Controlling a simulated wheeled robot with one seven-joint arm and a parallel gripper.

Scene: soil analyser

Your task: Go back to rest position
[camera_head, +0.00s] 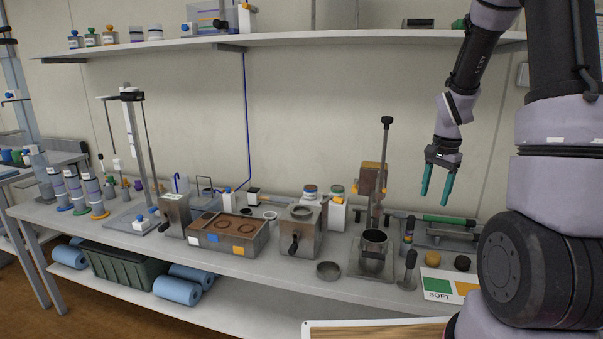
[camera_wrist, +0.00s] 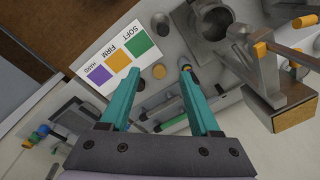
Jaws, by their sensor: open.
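My gripper (camera_head: 438,183) hangs above the right part of the bench in the head view, with its two teal fingers pointing down. It is open and nothing is between the fingers. In the wrist view my gripper (camera_wrist: 158,80) shows its fingers spread wide, with the bench below. The fingers look clear of the bench items. My arm comes down from the upper right of the head view.
Left are a box with two round wells (camera_head: 227,245) and a tall stand (camera_head: 130,150). A shelf (camera_head: 300,42) runs above; air around the gripper is free.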

